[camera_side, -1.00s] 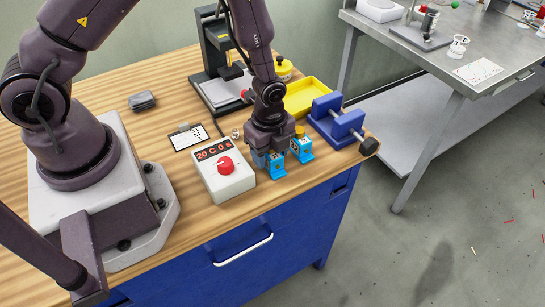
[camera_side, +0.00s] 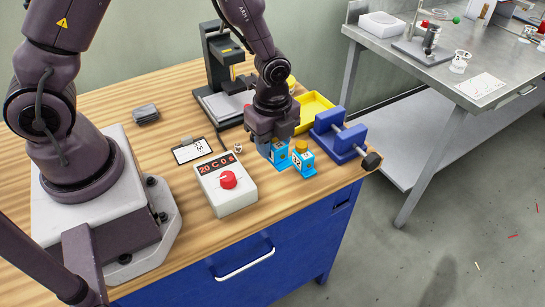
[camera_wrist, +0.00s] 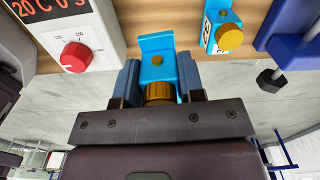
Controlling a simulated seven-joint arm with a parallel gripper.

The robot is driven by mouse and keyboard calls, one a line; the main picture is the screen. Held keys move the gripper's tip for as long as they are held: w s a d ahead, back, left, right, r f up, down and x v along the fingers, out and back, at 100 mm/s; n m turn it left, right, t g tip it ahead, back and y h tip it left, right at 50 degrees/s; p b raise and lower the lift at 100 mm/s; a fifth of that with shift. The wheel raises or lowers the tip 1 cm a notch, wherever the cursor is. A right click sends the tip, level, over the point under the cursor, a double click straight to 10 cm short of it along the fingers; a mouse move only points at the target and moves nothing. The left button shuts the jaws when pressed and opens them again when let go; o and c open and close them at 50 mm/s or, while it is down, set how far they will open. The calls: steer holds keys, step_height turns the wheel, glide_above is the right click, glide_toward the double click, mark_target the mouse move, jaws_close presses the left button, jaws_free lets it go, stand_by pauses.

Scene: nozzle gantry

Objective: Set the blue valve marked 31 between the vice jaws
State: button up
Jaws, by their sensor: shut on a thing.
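My gripper (camera_side: 272,140) is shut on a blue valve (camera_side: 279,154) with a brass-coloured knob. In the wrist view this valve (camera_wrist: 156,45) sits between the two fingers, its knob towards the palm. It appears raised a little above the bench; I cannot read its number. A second blue valve (camera_side: 303,161) with a yellow-brown knob and a white label stands on the bench just right of it; its number is too small to be sure of. The blue vice (camera_side: 337,139) is further right and behind, and nothing shows between its jaws. It also shows in the wrist view (camera_wrist: 287,35).
A white control box (camera_side: 225,188) with a red knob stands left of my gripper. A yellow tray (camera_side: 313,110) lies behind, beside a dark press stand (camera_side: 220,60). A clipboard (camera_side: 192,150) lies on the left. The bench's front edge (camera_side: 290,188) is close.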

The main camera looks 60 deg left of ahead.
steer(key=shift+s+r, duration=0.1)
steer(key=shift+r, duration=0.85)
steer(key=shift+w+f, duration=0.1)
steer(key=shift+w, duration=0.2)
steer(key=w+n, duration=0.1)
steer(key=w, duration=0.2)
steer(key=w+n, duration=0.1)
steer(key=w, duration=0.3)
steer(key=shift+w+a+f+n, duration=0.15)
steer(key=shift+w+a+n, duration=0.05)
steer(key=shift+n, duration=0.2)
steer(key=w+r+n, duration=0.5)
steer(key=w+n, duration=0.6)
steer(key=n, duration=0.3)
steer(key=shift+s+a+f, duration=0.1)
steer(key=shift+a+f, duration=0.15)
steer(key=shift+f, duration=1)
steer(key=shift+s+a+f, duration=0.1)
steer(key=shift+a+f, duration=0.1)
steer(key=shift+f, duration=1)
steer(key=shift+f, duration=1.4)
steer(key=o, duration=1)
